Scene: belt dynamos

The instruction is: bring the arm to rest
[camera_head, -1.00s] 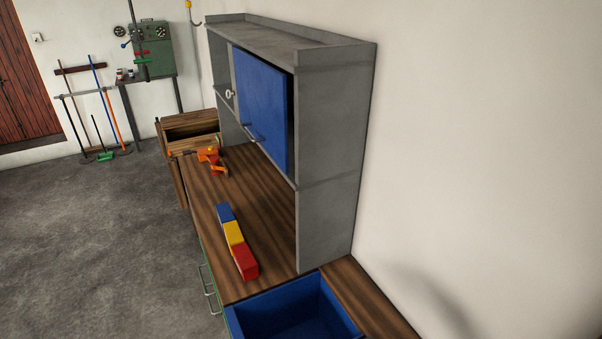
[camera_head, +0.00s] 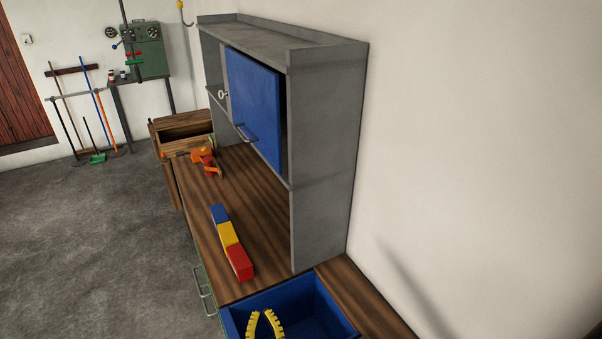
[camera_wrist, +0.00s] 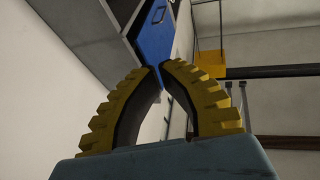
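My gripper (camera_head: 262,311) shows at the bottom edge of the head view, in front of the blue bin in the picture. Its two yellow ribbed fingers curve toward each other with a small gap between the tips, and nothing is held. The wrist view also shows the fingers (camera_wrist: 161,67), with close but separate tips and empty space between them. The rest of my arm is outside the head view.
Blue, yellow and red blocks (camera_head: 228,234) lie in a row on the wooden worktop (camera_head: 262,238). An orange tool (camera_head: 205,160) lies farther back. The grey cabinet (camera_head: 325,155) has a blue door (camera_head: 254,108). A blue bin (camera_head: 310,300) sits at the front. Open floor lies left.

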